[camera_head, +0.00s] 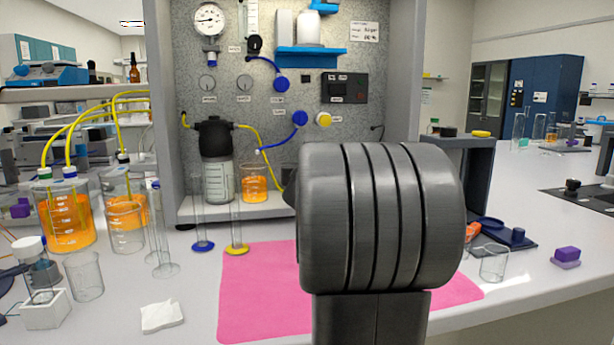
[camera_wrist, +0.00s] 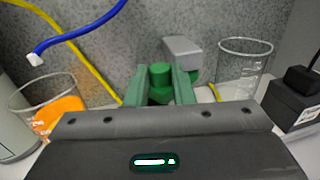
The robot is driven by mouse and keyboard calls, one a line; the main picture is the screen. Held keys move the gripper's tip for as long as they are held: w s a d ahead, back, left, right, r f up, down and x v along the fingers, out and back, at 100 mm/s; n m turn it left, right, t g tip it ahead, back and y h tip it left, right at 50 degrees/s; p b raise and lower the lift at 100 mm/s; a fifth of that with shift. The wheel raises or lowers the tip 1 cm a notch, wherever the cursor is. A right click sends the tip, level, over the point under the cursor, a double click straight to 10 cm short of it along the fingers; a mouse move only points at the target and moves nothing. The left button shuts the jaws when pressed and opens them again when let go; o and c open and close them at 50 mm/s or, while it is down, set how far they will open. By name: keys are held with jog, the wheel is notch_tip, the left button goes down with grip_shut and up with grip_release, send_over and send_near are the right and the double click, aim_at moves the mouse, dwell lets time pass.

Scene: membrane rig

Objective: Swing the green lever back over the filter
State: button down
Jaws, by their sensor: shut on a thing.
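In the wrist view, my gripper (camera_wrist: 160,82) has its two green fingers on either side of a short green cylinder, part of the green lever (camera_wrist: 160,77). It is shut on this piece. More green shows low behind the right finger. A grey block (camera_wrist: 182,51) stands just behind the lever. I cannot make out the filter in either view. In the head view my own arm covers the lever and my gripper.
A glass beaker (camera_wrist: 244,62) stands close on the right in the wrist view. A beaker of orange liquid (camera_wrist: 45,110) and a blue hose (camera_wrist: 80,36) are on the left. In the head view, a pink mat (camera_head: 258,290) lies in front of the rig panel (camera_head: 225,60).

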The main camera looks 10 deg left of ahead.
jog(key=shift+w+a+f+m+h+b, duration=0.1)
jog(key=shift+a+m+h+b, duration=0.25)
jog(key=shift+b, duration=0.55)
jog(key=shift+f+m+h+b, duration=0.15)
jog(key=shift+h+b, duration=0.3)
jog(key=shift+b, duration=0.4)
jog(key=shift+w+a+r+m+h+b, duration=0.2)
jog(key=shift+m+h+b, duration=0.55)
jog(key=shift+b, duration=0.65)
jog(key=c, duration=1.3)
grip_release()
jog(key=shift+o, duration=0.2)
jog(key=shift+s, duration=0.1)
jog(key=s+p, duration=0.1)
jog(key=s, duration=1.2)
jog(key=shift+s, duration=0.4)
jog(key=shift+c, duration=0.4)
